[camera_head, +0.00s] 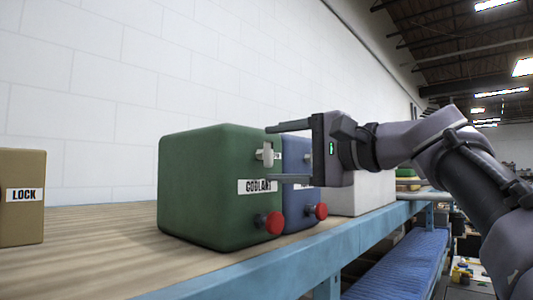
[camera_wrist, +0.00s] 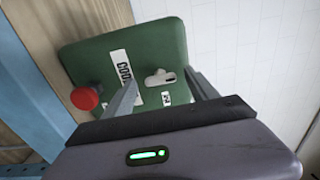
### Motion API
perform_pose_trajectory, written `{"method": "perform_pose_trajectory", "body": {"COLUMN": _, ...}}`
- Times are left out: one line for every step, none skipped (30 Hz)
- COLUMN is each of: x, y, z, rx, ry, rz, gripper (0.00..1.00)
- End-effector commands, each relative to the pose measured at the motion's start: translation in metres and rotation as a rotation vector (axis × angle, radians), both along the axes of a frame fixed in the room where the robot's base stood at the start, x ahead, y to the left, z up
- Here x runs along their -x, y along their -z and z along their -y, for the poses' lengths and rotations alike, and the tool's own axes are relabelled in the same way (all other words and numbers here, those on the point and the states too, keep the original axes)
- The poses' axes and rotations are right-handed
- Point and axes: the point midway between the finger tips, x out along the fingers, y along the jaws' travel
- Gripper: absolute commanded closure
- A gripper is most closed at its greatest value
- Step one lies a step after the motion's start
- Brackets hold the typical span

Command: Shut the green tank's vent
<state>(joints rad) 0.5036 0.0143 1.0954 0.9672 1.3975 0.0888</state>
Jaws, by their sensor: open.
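The green tank (camera_head: 205,190) stands on the wooden bench top and carries a COOLANT label (camera_head: 257,186). A small pale vent lever (camera_head: 266,153) sits on the upper part of its front face, with a red knob (camera_head: 271,222) low down. The lever also shows in the wrist view (camera_wrist: 160,78), lying across the picture beside a small, partly hidden label (camera_wrist: 167,97). My gripper (camera_head: 268,153) is open in front of this face, one finger above the lever and one below. In the wrist view the fingers flank the lever with gaps; contact cannot be told.
A blue tank (camera_head: 298,180) with its own red knob (camera_head: 316,211) stands close behind the green one, partly hidden by my gripper. A white box (camera_head: 365,195) stands farther along. A tan box labelled LOCK (camera_head: 22,215) is at left. A blue rail (camera_head: 250,275) edges the bench.

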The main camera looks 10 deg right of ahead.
Motion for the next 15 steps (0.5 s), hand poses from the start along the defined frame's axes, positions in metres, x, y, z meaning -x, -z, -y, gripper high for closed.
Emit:
{"method": "perform_pose_trajectory", "body": {"x": 0.006, "y": 0.001, "z": 0.006, "rx": 0.001, "ry": 0.005, "rz": 0.002, "gripper": 0.33}}
{"method": "perform_pose_trajectory", "body": {"x": 0.011, "y": 0.002, "z": 0.010, "rx": 0.001, "ry": 0.006, "rz": 0.001, "gripper": 0.33}}
{"method": "perform_pose_trajectory", "body": {"x": 0.020, "y": 0.002, "z": 0.016, "rx": 0.000, "ry": 0.008, "rz": 0.001, "gripper": 0.33}}
{"method": "perform_pose_trajectory", "body": {"x": 0.028, "y": 0.002, "z": 0.022, "rx": 0.002, "ry": 0.009, "rz": 0.001, "gripper": 0.33}}
{"method": "perform_pose_trajectory", "body": {"x": 0.036, "y": 0.002, "z": 0.029, "rx": 0.000, "ry": 0.010, "rz": 0.002, "gripper": 0.33}}
{"method": "perform_pose_trajectory", "body": {"x": 0.047, "y": 0.003, "z": 0.037, "rx": 0.000, "ry": 0.011, "rz": 0.002, "gripper": 0.33}}
{"method": "perform_pose_trajectory", "body": {"x": 0.056, "y": 0.003, "z": 0.044, "rx": 0.000, "ry": 0.011, "rz": 0.000, "gripper": 0.33}}
{"method": "perform_pose_trajectory", "body": {"x": 0.064, "y": 0.003, "z": 0.050, "rx": 0.001, "ry": 0.011, "rz": 0.001, "gripper": 0.33}}
{"method": "perform_pose_trajectory", "body": {"x": 0.075, "y": 0.002, "z": 0.058, "rx": 0.000, "ry": 0.012, "rz": 0.000, "gripper": 0.33}}
{"method": "perform_pose_trajectory", "body": {"x": 0.083, "y": 0.002, "z": 0.063, "rx": 0.000, "ry": 0.011, "rz": 0.000, "gripper": 0.33}}
{"method": "perform_pose_trajectory", "body": {"x": 0.091, "y": 0.002, "z": 0.068, "rx": -0.001, "ry": 0.010, "rz": 0.001, "gripper": 0.33}}
{"method": "perform_pose_trajectory", "body": {"x": 0.100, "y": 0.002, "z": 0.075, "rx": 0.000, "ry": 0.010, "rz": 0.000, "gripper": 0.33}}
{"method": "perform_pose_trajectory", "body": {"x": 0.106, "y": 0.002, "z": 0.080, "rx": 0.000, "ry": 0.009, "rz": 0.000, "gripper": 0.33}}
{"method": "perform_pose_trajectory", "body": {"x": 0.112, "y": 0.001, "z": 0.084, "rx": 0.000, "ry": 0.009, "rz": 0.000, "gripper": 0.33}}
{"method": "perform_pose_trajectory", "body": {"x": 0.118, "y": 0.001, "z": 0.088, "rx": 0.000, "ry": 0.008, "rz": 0.000, "gripper": 0.33}}
